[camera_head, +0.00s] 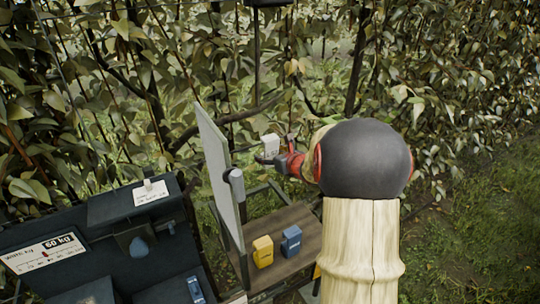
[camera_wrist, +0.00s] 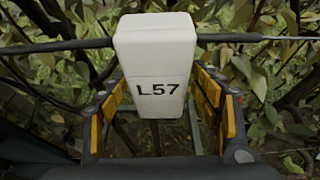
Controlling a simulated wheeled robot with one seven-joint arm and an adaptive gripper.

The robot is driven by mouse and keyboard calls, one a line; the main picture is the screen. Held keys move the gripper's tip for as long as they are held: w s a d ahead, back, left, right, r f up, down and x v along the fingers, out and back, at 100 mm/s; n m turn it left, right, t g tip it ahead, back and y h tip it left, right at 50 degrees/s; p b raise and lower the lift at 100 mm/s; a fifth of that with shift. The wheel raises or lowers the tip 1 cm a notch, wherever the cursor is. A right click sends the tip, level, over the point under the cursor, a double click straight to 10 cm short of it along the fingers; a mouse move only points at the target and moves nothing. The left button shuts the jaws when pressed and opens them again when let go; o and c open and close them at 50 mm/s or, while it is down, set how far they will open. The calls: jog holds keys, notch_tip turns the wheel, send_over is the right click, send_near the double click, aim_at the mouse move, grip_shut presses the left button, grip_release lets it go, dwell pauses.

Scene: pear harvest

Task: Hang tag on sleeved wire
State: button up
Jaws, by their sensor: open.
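A white tag (camera_wrist: 158,62) marked "L57" is upright in the middle of the wrist view. Its upper part lies in line with the wire, whose dark sleeve (camera_wrist: 60,46) runs out on both sides of it. Thinner bare wire continues at the far right. My gripper (camera_wrist: 160,98) is open, its yellow-padded fingers standing left and right of the tag, with gaps visible beside its lower part. The tag hides how it meets the wire. In the head view, the small white tag (camera_head: 269,145) is at the tip of my gripper (camera_head: 279,160); the wire is not clear there.
A wooden shelf (camera_head: 292,220) below holds a yellow block (camera_head: 263,252) and a blue block (camera_head: 291,241). An upright grey panel (camera_head: 217,170) stands left of my gripper. Leafy branches crowd behind; grass is open at right.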

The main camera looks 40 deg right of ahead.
jog(key=shift+s, duration=0.1)
jog(key=v, duration=1.1)
jog(key=shift+s+a, duration=0.15)
jog(key=shift+s, duration=0.2)
jog(key=shift+s, duration=0.1)
